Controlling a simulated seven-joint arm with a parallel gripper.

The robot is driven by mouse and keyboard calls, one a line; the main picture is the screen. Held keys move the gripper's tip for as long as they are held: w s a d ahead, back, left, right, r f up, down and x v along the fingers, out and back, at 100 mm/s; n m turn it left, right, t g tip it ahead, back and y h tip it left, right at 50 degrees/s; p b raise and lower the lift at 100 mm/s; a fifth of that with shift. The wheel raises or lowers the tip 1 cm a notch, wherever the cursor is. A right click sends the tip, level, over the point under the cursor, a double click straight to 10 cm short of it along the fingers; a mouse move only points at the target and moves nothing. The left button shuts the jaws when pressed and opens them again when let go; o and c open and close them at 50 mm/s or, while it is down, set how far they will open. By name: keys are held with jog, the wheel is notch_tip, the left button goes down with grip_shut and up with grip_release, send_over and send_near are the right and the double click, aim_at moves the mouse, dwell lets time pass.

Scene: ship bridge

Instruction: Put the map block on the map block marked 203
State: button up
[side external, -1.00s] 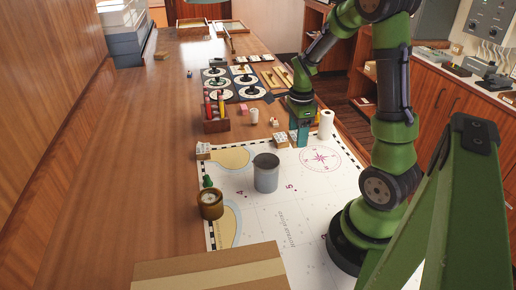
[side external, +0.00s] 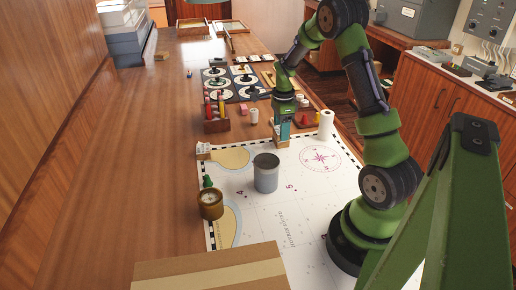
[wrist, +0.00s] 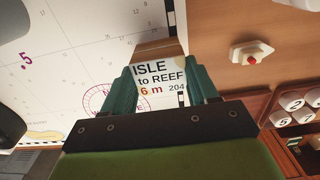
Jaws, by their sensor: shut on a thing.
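My gripper (side external: 283,132) has its teal fingers lowered near the far edge of the chart (side external: 250,212). In the wrist view, the fingers (wrist: 163,86) are shut on a map block (wrist: 158,80) with a white face reading "ISLE to REEF 6 m 204". In the side view, pale block surfaces (side external: 281,143) show around the fingertips, too small to separate or read. Another small pale block (side external: 203,148) sits at the chart's far left corner; its marking is unreadable. I cannot make out the number 203 in either view.
A grey cylinder (side external: 266,173) and a brass instrument (side external: 210,204) stand on or beside the chart. A white cylinder (side external: 326,124) stands right of my gripper. A wooden holder (side external: 216,122) with red sticks is at the left.

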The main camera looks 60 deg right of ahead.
jog(key=o, duration=1)
jog(key=shift+f, duration=0.1)
jog(key=shift+o, duration=0.2)
notch_tip(320, 180, up, 12)
jog(key=a+r+n+t, duration=0.2)
jog(key=a+r+n, duration=0.3)
jog(key=a, duration=0.3)
jog(key=s+a+r+n+t, duration=0.1)
jog(key=s+a+n, duration=0.2)
jog(key=a+n, duration=0.3)
jog(key=s+a+r+n+t+y, duration=0.1)
jog(key=s+a+n+t, duration=0.1)
jog(key=s+a+n, duration=0.2)
jog(key=s+a+r+n+t+y, duration=0.1)
jog(key=s+a+n, duration=0.3)
jog(key=a+n, duration=0.4)
jog(key=shift+s+a+r+t, duration=0.25)
jog(key=shift+a+r+t, duration=0.3)
jog(key=shift+a, duration=1)
